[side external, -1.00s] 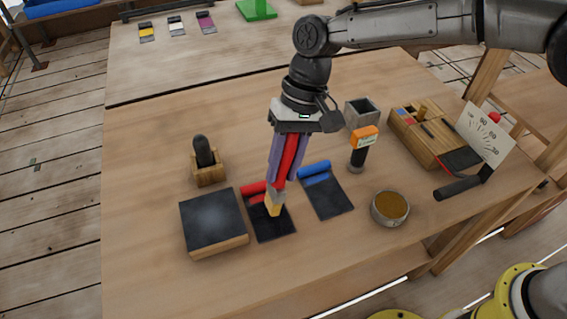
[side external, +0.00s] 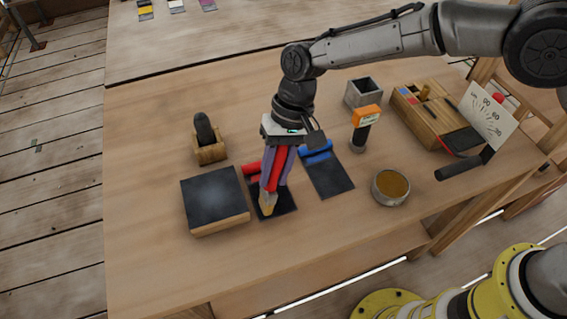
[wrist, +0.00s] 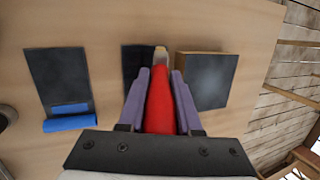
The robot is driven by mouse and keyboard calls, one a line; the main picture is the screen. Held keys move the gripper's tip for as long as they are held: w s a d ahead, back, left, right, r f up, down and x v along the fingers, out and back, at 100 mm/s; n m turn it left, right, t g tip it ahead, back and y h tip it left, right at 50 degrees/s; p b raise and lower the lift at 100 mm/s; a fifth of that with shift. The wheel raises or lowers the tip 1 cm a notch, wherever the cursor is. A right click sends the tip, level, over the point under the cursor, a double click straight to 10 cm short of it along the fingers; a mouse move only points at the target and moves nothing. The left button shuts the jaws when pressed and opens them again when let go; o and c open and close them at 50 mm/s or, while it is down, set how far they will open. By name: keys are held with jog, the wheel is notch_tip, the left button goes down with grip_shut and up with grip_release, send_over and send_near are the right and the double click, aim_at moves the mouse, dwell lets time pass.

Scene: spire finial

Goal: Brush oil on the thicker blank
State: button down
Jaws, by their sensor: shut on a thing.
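My gripper (side external: 274,180) is shut on a red-handled brush (wrist: 160,100) with pale bristles, pointing down. The bristle end is over the left part of the dark flat blank marked by a red roll (side external: 286,204); I cannot tell whether it touches. In the wrist view this blank (wrist: 131,62) is partly hidden by the gripper and brush. To its right lies a similar dark blank (side external: 331,180) with a blue roll (side external: 316,158) at its far end. Which of the two is thicker is not clear. A round bowl of amber liquid (side external: 391,186) stands further right.
A thick wooden block with a dark top (side external: 214,202) sits close left of the brush. Behind it is a wooden holder with a dark knob (side external: 207,142). An orange-topped black tool (side external: 365,128), a grey open box (side external: 363,93) and a wooden case with a gauge (side external: 440,115) stand right.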

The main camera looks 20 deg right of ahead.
aim_at(285, 156)
jog(key=shift+a, duration=0.85)
jog(key=shift+s+d+v, duration=0.2)
jog(key=shift+s+v, duration=0.05)
jog(key=shift+v, duration=1.2)
jog(key=shift+s+d+v, duration=0.2)
jog(key=shift+s+v, duration=0.05)
jog(key=shift+v, duration=1.25)
jog(key=shift+s+d+v, duration=0.15)
jog(key=shift+s+v, duration=0.1)
jog(key=shift+v, duration=1.2)
jog(key=shift+r, duration=0.1)
notch_tip(285, 156, up, 10)
jog(key=w+d, duration=0.2)
jog(key=d, duration=1.6)
jog(key=w+d, duration=0.2)
jog(key=d, duration=1.5)
notch_tip(285, 156, down, 15)
jog(key=shift+s+d, duration=0.15)
jog(key=shift+d, duration=0.15)
